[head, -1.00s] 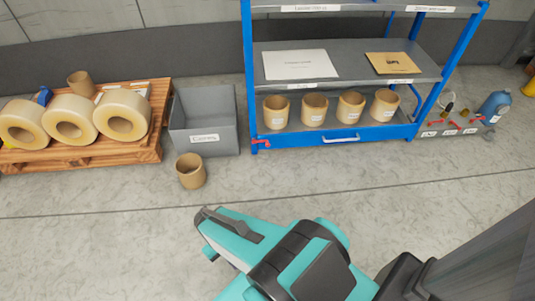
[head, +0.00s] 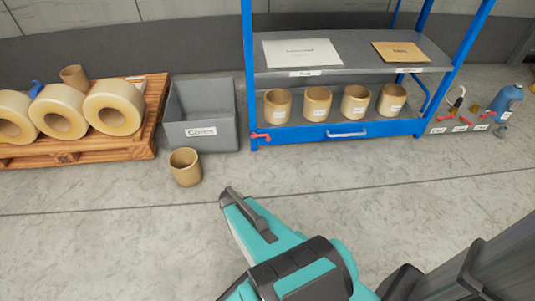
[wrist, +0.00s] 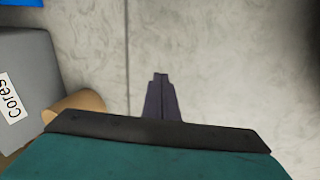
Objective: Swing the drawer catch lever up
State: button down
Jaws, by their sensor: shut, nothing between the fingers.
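The drawer catch lever (head: 261,136) is a small red lever at the lower left corner of the blue rack, lying roughly level. The drawer (head: 400,129) at the bottom of the rack has a blue front with a pale bar handle (head: 347,134), and it looks closed. My gripper (head: 227,192) is shut and empty, over the floor in front of the rack, apart from the lever and nearer to me. Its dark fingertips also show in the wrist view (wrist: 160,78), above bare floor. The lever is not visible in the wrist view.
A grey bin labelled Cores (head: 203,133) stands left of the rack, with a loose cardboard core (head: 186,168) on the floor before it. A pallet (head: 140,149) holds large tape rolls. Several cores stand in the drawer. Floor between gripper and rack is clear.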

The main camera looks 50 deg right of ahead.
jog(key=w+d+f+n+t+h+b, duration=0.2)
jog(key=d+n+b, duration=0.3)
jog(key=d, duration=0.7)
jog(key=w+d+f+n+t+h+b, duration=0.2)
jog(key=w+d+n+t+b, duration=0.2)
jog(key=d+b, duration=0.3)
jog(key=w+d+f+n+t+h+b, duration=0.2)
jog(key=w+d+n+b, duration=0.3)
jog(key=d, duration=1.2)
jog(key=shift+d+f+n+t+h+b, duration=0.15)
jog(key=shift+f+n+t+h+b, duration=0.25)
jog(key=shift+n+t+b, duration=0.55)
jog(key=shift+w+d+m, duration=0.1)
jog(key=shift+w+m, duration=0.15)
jog(key=w+d+r+b, duration=0.1)
jog(key=w+d+b, duration=0.3)
jog(key=w+d, duration=0.3)
jog(key=shift+w+d, duration=0.25)
jog(key=shift+w, duration=0.4)
